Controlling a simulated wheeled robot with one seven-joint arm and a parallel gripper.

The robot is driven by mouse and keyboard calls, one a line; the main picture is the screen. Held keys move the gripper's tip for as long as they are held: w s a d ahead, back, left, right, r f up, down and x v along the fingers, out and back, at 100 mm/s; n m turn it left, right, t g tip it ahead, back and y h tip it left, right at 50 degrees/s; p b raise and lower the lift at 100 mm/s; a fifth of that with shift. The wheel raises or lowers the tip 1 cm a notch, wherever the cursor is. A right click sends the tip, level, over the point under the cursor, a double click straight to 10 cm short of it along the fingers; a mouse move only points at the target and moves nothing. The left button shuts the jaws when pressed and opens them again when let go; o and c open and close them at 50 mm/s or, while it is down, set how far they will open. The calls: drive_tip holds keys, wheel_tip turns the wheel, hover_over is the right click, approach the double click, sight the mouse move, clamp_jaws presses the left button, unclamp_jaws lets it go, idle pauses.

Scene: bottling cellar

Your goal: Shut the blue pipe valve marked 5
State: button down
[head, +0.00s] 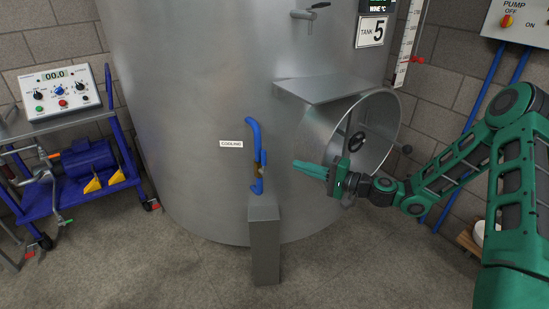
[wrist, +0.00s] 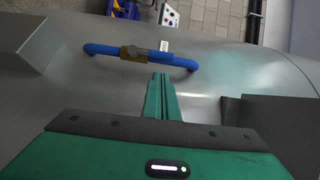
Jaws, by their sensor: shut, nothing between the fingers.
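The blue pipe (head: 256,142) runs upright on the front of the steel tank (head: 190,120), beside a small label reading COOLING (head: 231,144). Its brass valve body (head: 259,172) sits low on the pipe. In the wrist view the blue pipe (wrist: 105,49) lies across the picture, with the brass valve (wrist: 127,53) and a grey stem on it. I cannot clearly tell the handle from the pipe.
A grey post (head: 264,245) stands below the pipe. A steel shelf (head: 320,88) juts out above an open round manway (head: 380,130), close to my gripper. A blue pump trolley (head: 85,165) with a control box (head: 60,90) stands at left. The front floor is clear.

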sight(263, 161)
drive_tip(key=shift+w+r, duration=0.15)
drive_tip(key=shift+w, duration=0.1)
drive_tip(key=x, duration=1)
drive_tip(key=shift+r, duration=0.15)
